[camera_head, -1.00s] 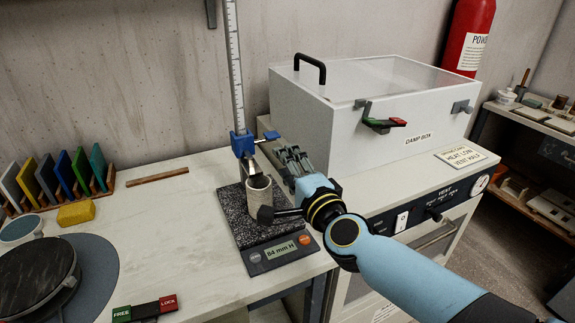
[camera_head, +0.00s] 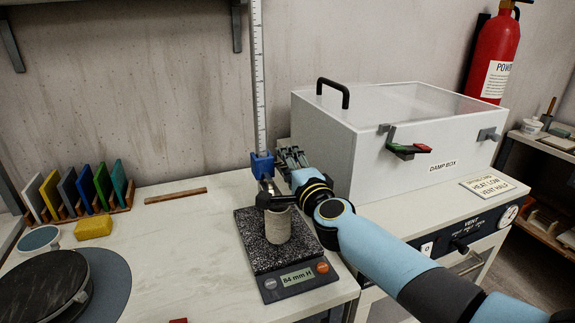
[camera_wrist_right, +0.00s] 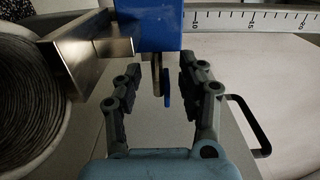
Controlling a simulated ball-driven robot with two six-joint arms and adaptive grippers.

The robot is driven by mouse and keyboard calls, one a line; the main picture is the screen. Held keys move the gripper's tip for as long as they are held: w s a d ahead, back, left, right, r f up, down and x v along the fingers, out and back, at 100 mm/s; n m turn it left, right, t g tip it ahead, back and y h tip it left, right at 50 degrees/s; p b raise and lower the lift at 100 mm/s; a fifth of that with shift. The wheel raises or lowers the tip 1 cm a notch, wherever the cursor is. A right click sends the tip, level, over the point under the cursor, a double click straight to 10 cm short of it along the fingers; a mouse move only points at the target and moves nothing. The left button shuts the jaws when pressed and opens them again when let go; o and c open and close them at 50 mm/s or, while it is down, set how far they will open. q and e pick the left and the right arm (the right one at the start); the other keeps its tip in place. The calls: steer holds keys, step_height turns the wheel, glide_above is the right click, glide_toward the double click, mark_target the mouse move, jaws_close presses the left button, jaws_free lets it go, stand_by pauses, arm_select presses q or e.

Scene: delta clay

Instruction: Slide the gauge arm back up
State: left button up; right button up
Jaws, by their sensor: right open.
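The height gauge has a blue slider (camera_head: 262,166) on an upright white scale (camera_head: 258,90). Its metal gauge arm (camera_wrist_right: 100,45) sits low, close above or touching the rim of a grey clay cylinder (camera_head: 278,226); I cannot tell which. The display (camera_head: 297,277) reads 84 mm H. My right gripper (camera_head: 290,156) is just right of the slider. In the right wrist view, my right gripper (camera_wrist_right: 159,68) is open, with a thin blue tab (camera_wrist_right: 166,88) and its metal stem between the fingers. My left gripper is not in view.
The white damp box (camera_head: 365,150) stands close behind and right of my right gripper. A rack of coloured tiles (camera_head: 80,195), a yellow sponge (camera_head: 93,227) and a dark wheel (camera_head: 40,285) are at the left. The scale above the slider is clear.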

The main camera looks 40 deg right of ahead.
steer(key=shift+w, duration=0.25)
steer(key=shift+c, duration=0.2)
jaws_close()
